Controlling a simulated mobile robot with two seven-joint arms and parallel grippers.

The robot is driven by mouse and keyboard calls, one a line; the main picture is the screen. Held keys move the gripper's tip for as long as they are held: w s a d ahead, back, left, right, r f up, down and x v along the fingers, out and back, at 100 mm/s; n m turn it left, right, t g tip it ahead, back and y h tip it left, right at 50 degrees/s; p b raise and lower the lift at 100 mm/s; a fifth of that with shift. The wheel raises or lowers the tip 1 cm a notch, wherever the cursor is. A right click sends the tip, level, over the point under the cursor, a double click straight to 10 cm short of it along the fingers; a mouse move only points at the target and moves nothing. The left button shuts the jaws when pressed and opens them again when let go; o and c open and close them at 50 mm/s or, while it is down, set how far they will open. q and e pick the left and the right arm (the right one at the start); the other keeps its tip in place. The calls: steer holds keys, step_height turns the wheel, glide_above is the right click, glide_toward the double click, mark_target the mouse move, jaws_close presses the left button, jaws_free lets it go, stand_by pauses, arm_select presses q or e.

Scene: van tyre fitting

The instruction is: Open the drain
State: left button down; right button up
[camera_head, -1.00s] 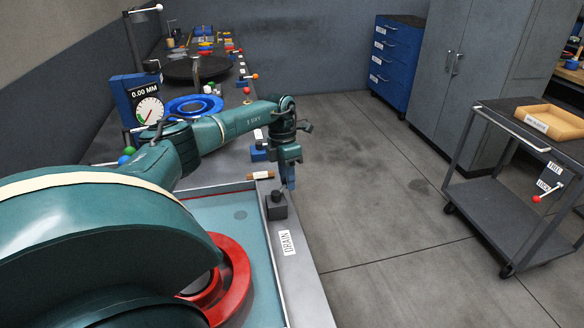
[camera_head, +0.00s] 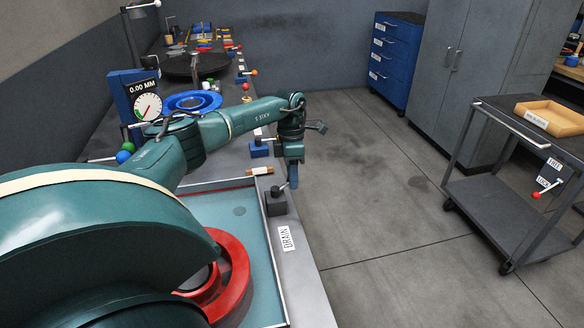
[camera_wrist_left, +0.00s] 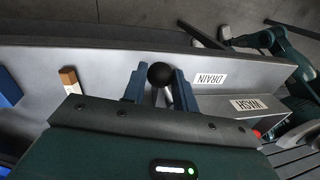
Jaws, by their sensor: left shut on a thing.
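The drain valve is a dark block (camera_head: 276,204) on the basin's right rim, beside the DRAIN label (camera_head: 286,238). A short lever (camera_head: 283,187) leans from its top toward my left gripper (camera_head: 291,187). In the left wrist view, the lever's black ball knob (camera_wrist_left: 160,75) sits between the two blue fingers of the left gripper (camera_wrist_left: 160,88), which is shut on it. The DRAIN label also shows there (camera_wrist_left: 210,79). The drain opening itself is not clearly seen. A teal arm of mine shows at the right of the wrist view; its gripper is unclear.
The shallow basin (camera_head: 262,262) holds a red ring (camera_head: 238,275). A brown-and-white piece (camera_head: 260,171) and a blue block (camera_head: 259,149) lie on the bench beyond the valve. A dark cart (camera_head: 490,205) stands at the right. The floor between is clear.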

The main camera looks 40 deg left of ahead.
arm_select(q)
steer(key=c, duration=1.1)
jaws_free()
step_height(320, 180, up, 13)
steer(key=w+a, duration=0.1)
steer(key=a, duration=0.1)
steer(key=shift+w+b, duration=0.25)
steer(key=shift+b, duration=0.2)
